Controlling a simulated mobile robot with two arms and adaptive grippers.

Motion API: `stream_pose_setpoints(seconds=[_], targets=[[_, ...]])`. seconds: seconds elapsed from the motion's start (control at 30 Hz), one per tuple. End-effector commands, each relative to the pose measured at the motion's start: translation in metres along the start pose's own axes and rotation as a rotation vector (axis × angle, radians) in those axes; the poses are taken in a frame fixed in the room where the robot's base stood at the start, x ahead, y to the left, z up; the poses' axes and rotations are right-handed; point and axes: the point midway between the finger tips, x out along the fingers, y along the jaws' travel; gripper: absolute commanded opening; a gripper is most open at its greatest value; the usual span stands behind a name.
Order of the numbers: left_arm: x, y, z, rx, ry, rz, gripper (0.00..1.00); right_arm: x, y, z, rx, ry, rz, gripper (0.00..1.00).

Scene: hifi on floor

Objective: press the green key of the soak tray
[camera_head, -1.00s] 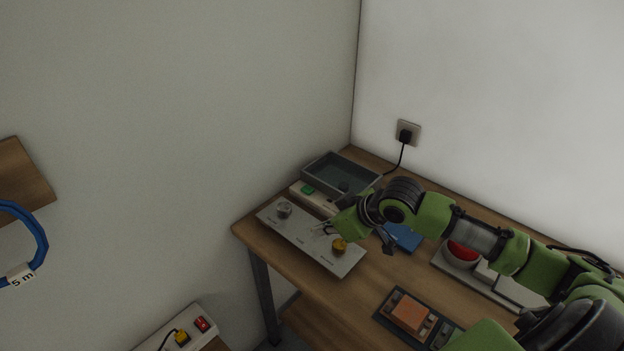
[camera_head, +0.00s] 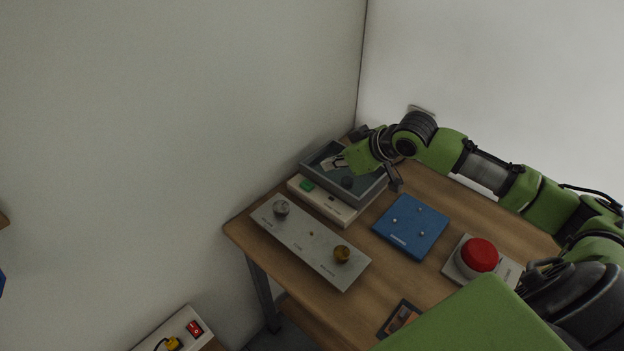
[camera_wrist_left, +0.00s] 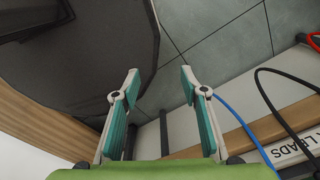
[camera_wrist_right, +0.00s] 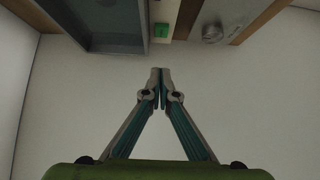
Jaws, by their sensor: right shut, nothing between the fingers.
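The soak tray (camera_head: 318,156) is a grey open bin on a cream base at the back left of the bench. Its small green key (camera_head: 307,186) is on the left end of the base's front strip, and also shows at the top of the right wrist view (camera_wrist_right: 161,31). My right gripper (camera_head: 336,163) is shut and empty, in front of the bin in the head view. In the right wrist view its closed fingertips (camera_wrist_right: 160,72) appear just below the key, with a gap between. My left gripper (camera_wrist_left: 160,76) is open and empty, seen only in its wrist view.
A blue plate (camera_head: 400,239) and a red button (camera_head: 479,254) are to the right. Walls close off the back. Cables (camera_wrist_left: 285,120) are near my left gripper.

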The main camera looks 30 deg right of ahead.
Motion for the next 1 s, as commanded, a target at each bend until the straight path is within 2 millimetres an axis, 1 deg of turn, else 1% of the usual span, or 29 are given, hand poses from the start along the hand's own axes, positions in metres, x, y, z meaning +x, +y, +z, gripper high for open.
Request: stream_pose_setpoints(seconds=[0.03,0.13,0.2,0.27,0.37,0.47,0.5,0.6,0.8,1.0], targets=[[-0.004,0.001,-0.011,-0.001,0.015,0.001,0.4,0.006,-0.002,-0.002,0.004,0.002,-0.004,0.0],[-0.009,0.004,-0.035,-0.005,0.048,0.005,0.4,0.024,-0.002,-0.003,0.005,0.002,-0.005,0.0],[-0.014,0.009,-0.048,-0.008,0.067,0.01,0.4,0.039,-0.003,-0.003,0.003,0.001,-0.005,0.0],[-0.018,0.012,-0.053,-0.009,0.074,0.014,0.4,0.053,-0.002,-0.003,0.004,0.0,-0.004,0.0],[-0.022,0.013,-0.051,-0.009,0.07,0.015,0.4,0.074,-0.002,-0.003,0.003,0.0,-0.003,0.0],[-0.025,0.012,-0.043,-0.009,0.059,0.014,0.4,0.091,-0.003,-0.001,0.0,-0.001,-0.003,0.0],[-0.029,0.012,-0.04,-0.008,0.053,0.014,0.4,0.095,-0.002,0.007,0.001,-0.005,-0.002,0.0],[-0.032,0.011,-0.032,-0.007,0.042,0.013,0.4,0.105,-0.002,0.017,-0.001,-0.004,-0.002,0.0],[-0.035,0.008,-0.028,-0.005,0.037,0.01,0.4,0.115,-0.002,0.027,-0.003,-0.001,-0.001,0.0],[-0.035,0.008,-0.029,-0.005,0.038,0.01,0.4,0.117,-0.002,0.029,-0.003,-0.001,-0.001,0.0]])
